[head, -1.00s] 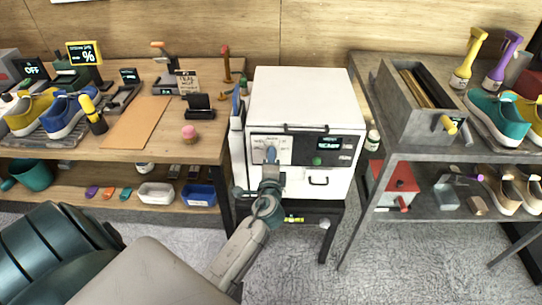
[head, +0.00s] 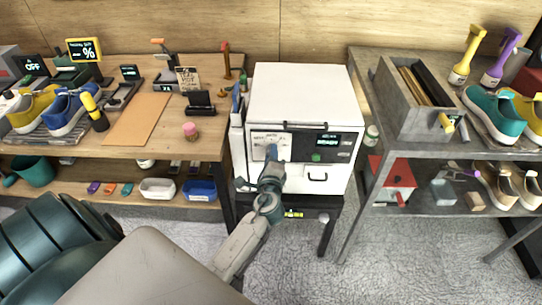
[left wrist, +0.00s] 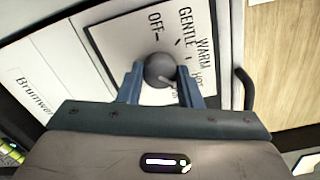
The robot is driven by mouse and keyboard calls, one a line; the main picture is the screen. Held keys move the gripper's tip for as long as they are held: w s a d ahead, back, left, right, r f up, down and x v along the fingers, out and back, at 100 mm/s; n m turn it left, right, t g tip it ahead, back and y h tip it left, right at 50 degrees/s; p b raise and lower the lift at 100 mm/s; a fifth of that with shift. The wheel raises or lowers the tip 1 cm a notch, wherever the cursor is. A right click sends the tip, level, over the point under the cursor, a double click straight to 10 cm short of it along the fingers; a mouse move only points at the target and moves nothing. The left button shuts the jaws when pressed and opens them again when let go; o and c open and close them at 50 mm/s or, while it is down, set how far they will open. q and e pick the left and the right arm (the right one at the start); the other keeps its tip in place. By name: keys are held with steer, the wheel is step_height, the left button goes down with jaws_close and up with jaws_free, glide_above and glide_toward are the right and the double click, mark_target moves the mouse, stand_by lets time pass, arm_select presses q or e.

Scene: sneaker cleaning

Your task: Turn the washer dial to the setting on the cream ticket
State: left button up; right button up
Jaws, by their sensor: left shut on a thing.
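The white washer (head: 300,95) stands between two benches. Its round dark dial (left wrist: 159,70) is on a white panel marked OFF, GENTLE, WARM and HOT. My left gripper (head: 274,153) is at the panel; in the left wrist view its fingers (left wrist: 160,84) are shut on the dial, one on each side. A pale mark on the dial points toward the HOT side, partly crowded by a finger. My right gripper is out of view.
The washer has a lit display (head: 327,141), a green button (head: 316,157) and a drawer handle below. The left bench (head: 75,155) holds shoes and tools. The right bench (head: 400,148) holds a grey crate (head: 400,112) and a teal shoe (head: 490,112).

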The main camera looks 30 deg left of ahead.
arm_select(q)
steer(key=shift+f, duration=0.1)
steer(key=o, duration=1)
steer(key=b+v, duration=0.2)
steer(key=v, duration=0.8)
steer(key=shift+s+d+b, duration=0.25)
steer(key=shift+s+b, duration=0.05)
